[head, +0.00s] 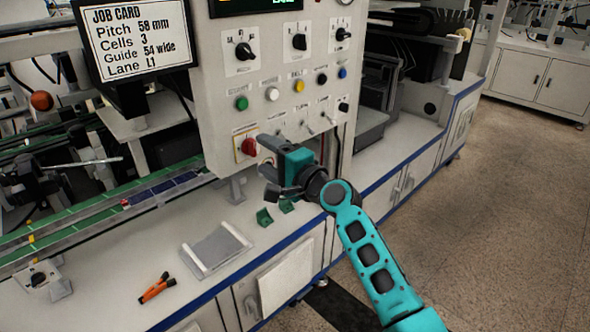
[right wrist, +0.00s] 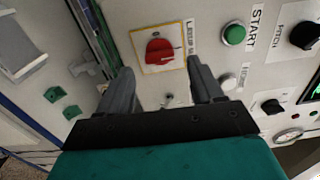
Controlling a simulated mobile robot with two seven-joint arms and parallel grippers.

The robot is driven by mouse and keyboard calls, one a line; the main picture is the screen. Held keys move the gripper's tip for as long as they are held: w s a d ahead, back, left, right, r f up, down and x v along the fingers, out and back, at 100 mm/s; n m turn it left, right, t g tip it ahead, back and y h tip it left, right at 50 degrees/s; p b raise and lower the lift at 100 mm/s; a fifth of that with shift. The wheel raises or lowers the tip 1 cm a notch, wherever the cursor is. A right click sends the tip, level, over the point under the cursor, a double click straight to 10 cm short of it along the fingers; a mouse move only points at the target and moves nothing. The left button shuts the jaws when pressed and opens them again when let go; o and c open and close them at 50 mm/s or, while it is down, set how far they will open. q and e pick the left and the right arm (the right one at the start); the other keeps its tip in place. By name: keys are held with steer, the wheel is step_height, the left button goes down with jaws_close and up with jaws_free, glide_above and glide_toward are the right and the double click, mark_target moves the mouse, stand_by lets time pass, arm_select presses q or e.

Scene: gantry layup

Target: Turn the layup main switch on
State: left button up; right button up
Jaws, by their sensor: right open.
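The main switch is a red rotary knob (head: 249,146) on a yellow-edged plate, low on the left of the grey control panel (head: 222,80). In the right wrist view the red knob (right wrist: 159,51) lies ahead, between the fingers. My right gripper (head: 265,154) is open and empty in front of the panel, just right of and near the knob in the head view. Its two dark fingers also show in the right wrist view (right wrist: 160,85), apart from each other. I cannot tell whether they touch the knob. My left gripper is not in view.
A green button (head: 242,103) and other knobs sit above the switch. A job card screen (head: 133,38) hangs at the upper left. Green blocks (head: 264,217), a grey tray (head: 216,252) and orange-handled pliers (head: 157,287) lie on the bench below. The floor at right is clear.

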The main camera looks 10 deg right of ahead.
steer(key=v, duration=1)
steer(key=shift+s+d, duration=0.1)
steer(key=s+d+f+n+g+h, duration=0.1)
steer(key=s+d+f+n+h, duration=0.1)
steer(key=s+f, duration=0.35)
steer(key=s+d+f+n+h, duration=0.2)
steer(key=f, duration=0.7)
steer(key=s+d+f+n+g+h, duration=0.1)
steer(key=s+d+f+n+h, duration=0.1)
steer(key=s+f+n, duration=0.2)
steer(key=s+d+f+n+g+h, duration=0.1)
steer(key=s+f+n, duration=0.4)
steer(key=s, duration=0.8)
step_height(320, 180, down, 3)
steer(key=shift+d+f+n+g+h, duration=0.2)
steer(key=shift+d+n+g+h, duration=0.15)
steer(key=shift+d+h, duration=0.6)
